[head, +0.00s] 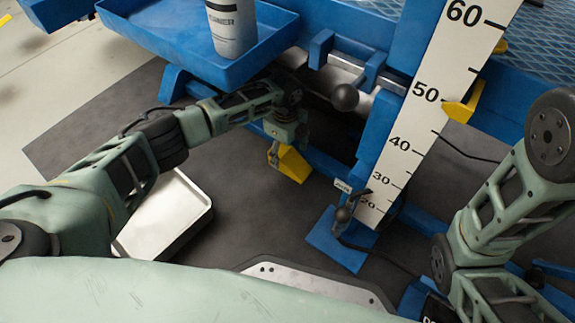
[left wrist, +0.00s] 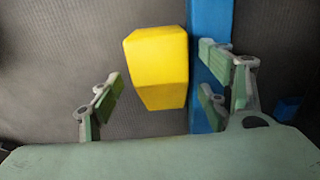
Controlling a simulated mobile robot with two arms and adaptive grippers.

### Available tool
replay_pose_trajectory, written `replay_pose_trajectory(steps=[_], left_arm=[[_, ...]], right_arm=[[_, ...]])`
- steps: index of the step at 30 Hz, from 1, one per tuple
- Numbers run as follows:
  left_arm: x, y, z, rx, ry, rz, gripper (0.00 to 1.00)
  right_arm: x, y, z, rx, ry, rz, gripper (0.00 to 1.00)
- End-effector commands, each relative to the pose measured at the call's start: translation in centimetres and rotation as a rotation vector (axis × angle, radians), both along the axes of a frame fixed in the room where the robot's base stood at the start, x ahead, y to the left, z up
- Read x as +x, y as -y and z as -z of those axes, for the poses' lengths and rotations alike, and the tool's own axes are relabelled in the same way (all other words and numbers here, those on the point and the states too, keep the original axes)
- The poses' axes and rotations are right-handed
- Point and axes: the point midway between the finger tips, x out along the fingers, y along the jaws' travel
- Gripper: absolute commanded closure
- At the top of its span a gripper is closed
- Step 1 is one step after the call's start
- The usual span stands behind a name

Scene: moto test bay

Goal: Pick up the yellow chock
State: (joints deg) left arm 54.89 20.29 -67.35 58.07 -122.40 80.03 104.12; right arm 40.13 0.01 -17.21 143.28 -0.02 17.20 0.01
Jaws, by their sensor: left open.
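The yellow chock (head: 290,164) lies on the dark floor mat beside the blue frame, below my left gripper (head: 280,147). In the left wrist view the chock (left wrist: 155,66) is a yellow block with bevelled faces, close to a blue bar. My left gripper (left wrist: 160,92) is open there, with one finger left of the chock and the others right of it, over the blue bar. The chock appears between the finger sides and is not gripped. In the head view the gripper hides part of the chock's top. My right arm shows at the right, but its gripper is out of view.
A blue tray (head: 180,52) with a grey cleaner canister (head: 231,28) stands above my left forearm. A white tray (head: 160,222) lies on the floor below it. The blue lift frame (head: 338,246) and white height scale (head: 410,135) stand right of the chock. A black ball knob (head: 344,97) juts out.

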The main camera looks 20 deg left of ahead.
Motion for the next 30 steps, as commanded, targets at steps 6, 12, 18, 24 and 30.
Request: replay_pose_trajectory(steps=[6,12,18,24,30], left_arm=[[0.05,0.06,0.33,-0.002,0.002,0.000,0.30],[0.04,0.07,0.34,-0.002,0.002,0.001,0.41],[0.04,0.08,0.35,-0.002,0.002,0.001,0.59],[0.04,0.08,0.36,-0.002,0.002,0.001,0.76],[0.10,0.11,0.27,-0.002,0.002,0.001,0.92]], right_arm=[[0.00,-0.02,0.34,0.000,0.000,0.000,0.60],[-0.01,-0.01,0.33,0.000,0.000,0.000,0.60],[0.00,-0.01,0.32,0.000,0.000,0.000,0.60],[0.01,-0.01,0.33,0.000,0.000,0.000,0.60],[0.02,-0.01,0.32,0.000,-0.001,0.000,0.60]])
